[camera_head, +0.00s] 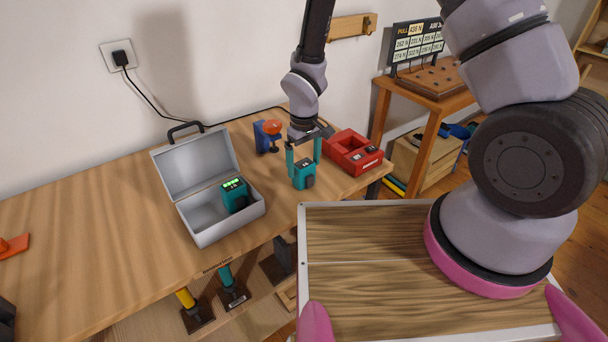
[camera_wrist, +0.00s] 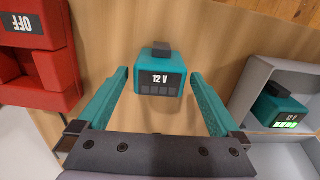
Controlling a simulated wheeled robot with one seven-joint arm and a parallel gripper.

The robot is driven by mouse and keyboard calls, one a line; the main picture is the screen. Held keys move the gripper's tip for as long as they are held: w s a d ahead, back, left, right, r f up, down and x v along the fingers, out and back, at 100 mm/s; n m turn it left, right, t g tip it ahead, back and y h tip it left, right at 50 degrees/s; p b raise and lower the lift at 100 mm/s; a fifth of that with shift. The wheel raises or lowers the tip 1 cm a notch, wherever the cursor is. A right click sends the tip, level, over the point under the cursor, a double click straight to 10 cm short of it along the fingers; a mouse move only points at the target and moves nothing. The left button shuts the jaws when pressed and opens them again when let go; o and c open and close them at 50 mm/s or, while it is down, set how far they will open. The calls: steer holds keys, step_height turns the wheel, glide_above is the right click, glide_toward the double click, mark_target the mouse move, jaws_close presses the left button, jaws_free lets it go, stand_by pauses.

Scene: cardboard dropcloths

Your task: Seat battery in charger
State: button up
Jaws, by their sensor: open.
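A teal battery (camera_head: 303,176) stands on the wooden bench. In the wrist view the same battery (camera_wrist: 160,72) shows a "12 V" label and dark indicator bars. My gripper (camera_head: 303,158) is open above it, and in the wrist view my gripper's fingers (camera_wrist: 158,85) lie on either side of the battery with gaps. The red charger (camera_head: 354,152) sits to the right of the battery near the bench end, with an empty recess. It reads "OFF" in the wrist view (camera_wrist: 30,30). A second teal battery (camera_head: 233,193) with lit green bars stands in the open grey case (camera_head: 205,232).
A blue and orange clamp-like tool (camera_head: 268,136) stands behind the battery. A cable runs along the wall from a socket (camera_head: 118,56). The open case lies left of my gripper. Bench space left of the case is mostly clear.

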steer(key=shift+f, duration=0.5)
steer(key=c, duration=1.5)
steer(key=shift+r, duration=0.1)
